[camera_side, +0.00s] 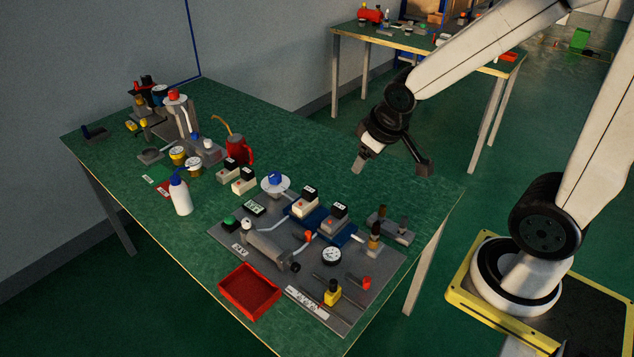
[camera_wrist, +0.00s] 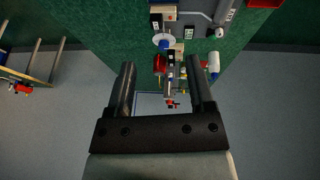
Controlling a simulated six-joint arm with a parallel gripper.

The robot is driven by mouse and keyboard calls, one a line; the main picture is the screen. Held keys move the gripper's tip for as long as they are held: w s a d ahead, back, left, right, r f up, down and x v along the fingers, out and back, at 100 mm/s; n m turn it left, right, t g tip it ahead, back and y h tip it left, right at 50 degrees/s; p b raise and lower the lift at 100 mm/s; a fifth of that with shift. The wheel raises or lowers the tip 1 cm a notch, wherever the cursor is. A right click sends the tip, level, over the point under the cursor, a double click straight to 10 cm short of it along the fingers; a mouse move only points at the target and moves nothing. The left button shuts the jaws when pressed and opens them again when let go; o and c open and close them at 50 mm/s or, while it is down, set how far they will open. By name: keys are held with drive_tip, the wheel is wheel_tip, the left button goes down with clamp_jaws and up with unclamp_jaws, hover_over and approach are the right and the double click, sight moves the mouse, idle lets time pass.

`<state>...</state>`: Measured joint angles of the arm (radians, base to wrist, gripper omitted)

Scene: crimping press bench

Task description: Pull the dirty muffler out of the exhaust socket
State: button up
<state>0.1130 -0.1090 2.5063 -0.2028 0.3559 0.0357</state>
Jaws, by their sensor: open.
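My gripper (camera_side: 392,167) is open and empty, high above the far right part of the green bench. It also shows in the wrist view (camera_wrist: 161,66), its two fingers spread apart with the bench beyond them. On the grey plate's right side stands a grey block (camera_side: 399,235) with two upright posts. The nearer post (camera_side: 375,238) is brass-brown with a dark top; the farther post (camera_side: 404,224) is darker. These look like mufflers, but I cannot tell which is dirty or which seat is the exhaust socket. My gripper is above and apart from them.
The grey plate (camera_side: 222,234) carries a grey cylinder (camera_side: 268,249), blue-based valves (camera_side: 304,207), a gauge (camera_side: 331,256) and a yellow block (camera_side: 332,294). A red tray (camera_side: 249,290) sits at its front left. A white bottle (camera_side: 181,194) stands farther left.

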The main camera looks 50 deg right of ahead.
drive_tip(key=w+d+n+t+y, duration=0.35)
drive_tip(key=d+n+t, duration=0.2)
drive_tip(key=d, duration=0.55)
drive_tip(key=s+a+n+y, duration=0.3)
drive_tip(key=s+y, duration=0.5)
drive_tip(key=s, duration=0.2)
approach(368, 239)
wheel_tip(368, 239, up, 3)
drive_tip(key=w+a, duration=0.1)
drive_tip(key=a, duration=0.1)
drive_tip(key=shift+w+d+f+t, duration=0.1)
drive_tip(key=shift+w+d+t, duration=0.1)
drive_tip(key=shift+d+t, duration=0.05)
drive_tip(key=shift+w+a, duration=0.1)
drive_tip(key=shift+x, duration=1.2)
drive_tip(key=shift+x, duration=2.55)
